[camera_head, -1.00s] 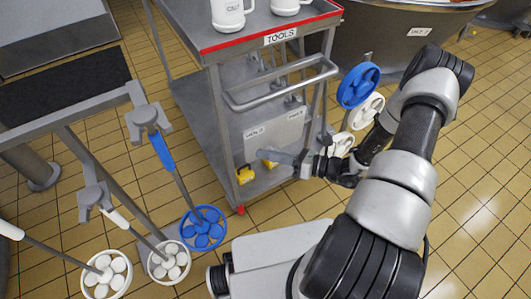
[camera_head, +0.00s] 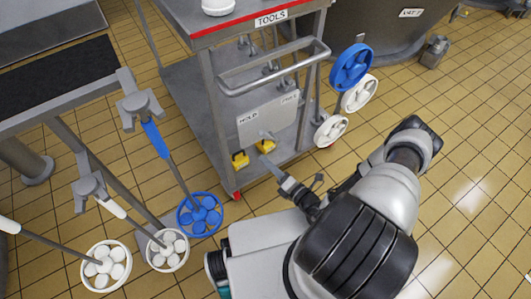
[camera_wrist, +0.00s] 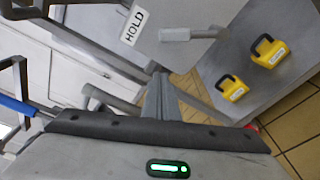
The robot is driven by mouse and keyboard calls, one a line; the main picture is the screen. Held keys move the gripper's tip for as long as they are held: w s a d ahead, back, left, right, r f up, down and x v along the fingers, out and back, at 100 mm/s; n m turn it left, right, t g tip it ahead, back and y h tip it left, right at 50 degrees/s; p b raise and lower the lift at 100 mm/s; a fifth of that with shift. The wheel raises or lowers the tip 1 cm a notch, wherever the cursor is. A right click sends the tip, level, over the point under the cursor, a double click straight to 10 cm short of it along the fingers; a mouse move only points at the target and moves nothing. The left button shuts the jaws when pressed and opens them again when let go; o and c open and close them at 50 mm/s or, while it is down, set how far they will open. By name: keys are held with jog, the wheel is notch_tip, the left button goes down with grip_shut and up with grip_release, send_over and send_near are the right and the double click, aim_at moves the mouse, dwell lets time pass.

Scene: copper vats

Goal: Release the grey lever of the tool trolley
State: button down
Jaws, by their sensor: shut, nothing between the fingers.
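The tool trolley (camera_head: 205,120) is grey with a red-edged top and a TOOLS label, and stands ahead of me. A light plate (camera_head: 262,120) on its side carries a HOLD label at its left and another label at its right, too small to read. In the wrist view the grey lever (camera_wrist: 188,34) is a short light-grey bar on this plate, beside the HOLD label. My gripper (camera_head: 272,168) is shut and empty, in front of and below the plate. Its fingers (camera_wrist: 160,98) also show in the wrist view, apart from the lever.
Two yellow padlocks (camera_wrist: 271,52) sit on the trolley's lower shelf. A push bar (camera_head: 275,68) juts out above the plate.

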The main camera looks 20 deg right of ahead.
aim_at(268, 137)
jog(key=w+r+b, duration=0.1)
jog(key=w, duration=0.7)
jog(key=shift+w, duration=0.2)
jog(key=shift+r+b, duration=0.15)
jog(key=shift+b, duration=0.15)
